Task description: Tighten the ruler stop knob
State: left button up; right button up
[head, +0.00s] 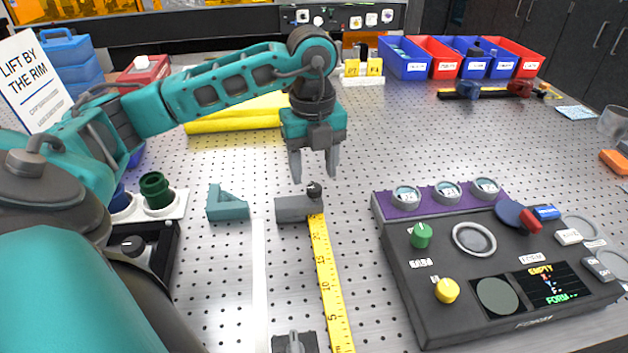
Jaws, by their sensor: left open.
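The ruler stop (292,209) is a grey block on the perforated table, at the far end of the yellow ruler (325,272). Its small dark knob (314,190) stands on the block's right end. My left gripper (314,174) points down with its two grey fingers apart. Nothing shows between the fingers. My right gripper is not in view.
A dark console (440,300) with green and yellow knobs and a screen stands at the right. A teal angled block (228,204) stands left of the stop. A white strip (259,285) lies left of the ruler. Red and blue bins (405,68) line the back.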

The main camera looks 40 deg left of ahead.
aim_at(314, 187)
pick_arm(q)
jog(key=shift+f, duration=1.8)
grip_shut()
